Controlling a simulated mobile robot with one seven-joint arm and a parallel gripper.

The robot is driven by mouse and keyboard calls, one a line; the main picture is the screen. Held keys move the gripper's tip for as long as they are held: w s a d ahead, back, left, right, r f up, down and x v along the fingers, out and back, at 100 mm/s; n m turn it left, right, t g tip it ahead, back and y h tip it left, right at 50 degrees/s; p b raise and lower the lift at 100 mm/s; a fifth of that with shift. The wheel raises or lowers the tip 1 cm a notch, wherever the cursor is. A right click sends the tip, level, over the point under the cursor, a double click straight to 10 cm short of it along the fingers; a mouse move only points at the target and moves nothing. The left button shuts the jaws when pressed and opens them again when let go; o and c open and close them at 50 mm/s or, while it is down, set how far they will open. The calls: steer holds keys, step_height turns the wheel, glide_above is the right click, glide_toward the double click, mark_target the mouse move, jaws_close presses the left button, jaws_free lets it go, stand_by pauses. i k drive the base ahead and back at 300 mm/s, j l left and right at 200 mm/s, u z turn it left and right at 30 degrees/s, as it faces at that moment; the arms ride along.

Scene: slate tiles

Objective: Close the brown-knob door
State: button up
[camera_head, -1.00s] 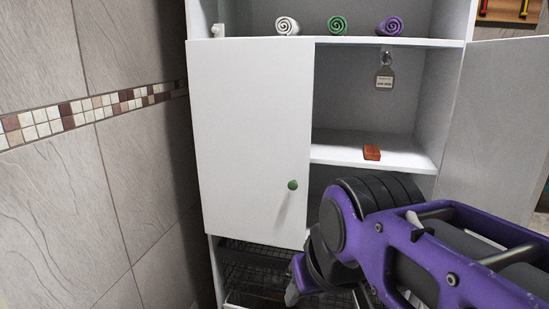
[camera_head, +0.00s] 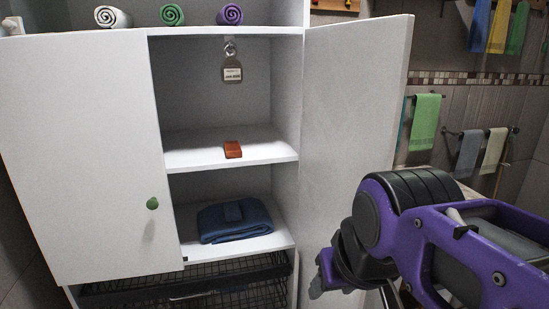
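The white cabinet (camera_head: 285,105) has two doors. The left door (camera_head: 75,150) is shut and carries a green knob (camera_head: 152,203). The right door (camera_head: 350,110) stands wide open, swung out to the right. No brown knob shows on the side of the right door facing me, so I cannot tell its knob's colour. My purple and black arm fills the lower right, in front of the open door's lower part. My gripper (camera_head: 322,282) is at the bottom, partly hidden by the wrist and cut by the frame edge. Its fingers are unclear.
Inside the cabinet are a hanging tag (camera_head: 231,72), an orange-brown block (camera_head: 233,149) and a folded blue towel (camera_head: 234,220). Rolled towels (camera_head: 172,15) sit on top. A black wire basket (camera_head: 200,282) is below. Hanging towels (camera_head: 425,122) are on the wall at right.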

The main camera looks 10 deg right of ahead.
mark_target(355, 73)
steer(key=l+z, duration=0.15)
steer(key=z, duration=1.2)
steer(key=i+l+z, duration=0.1)
steer(key=z, duration=0.6)
steer(key=i+z, duration=0.15)
steer(key=z, duration=0.2)
steer(key=i+u, duration=0.25)
steer(key=u, duration=0.25)
steer(key=i+l+u, duration=0.1)
steer(key=i+u, duration=0.15)
steer(key=u, duration=0.25)
steer(key=i+u, duration=0.1)
steer(key=u, duration=0.75)
steer(key=i+u, duration=0.15)
steer(key=u, duration=0.25)
steer(key=l+u, duration=0.1)
steer(key=u, duration=0.35)
steer(key=i+l+u, duration=0.1)
steer(key=u, duration=0.3)
steer(key=l+u, duration=0.1)
steer(key=u, duration=0.3)
steer(key=k+j+u, duration=0.1)
steer(key=j, duration=0.25)
steer(key=k+j+u, duration=0.1)
steer(key=k+j, duration=0.25)
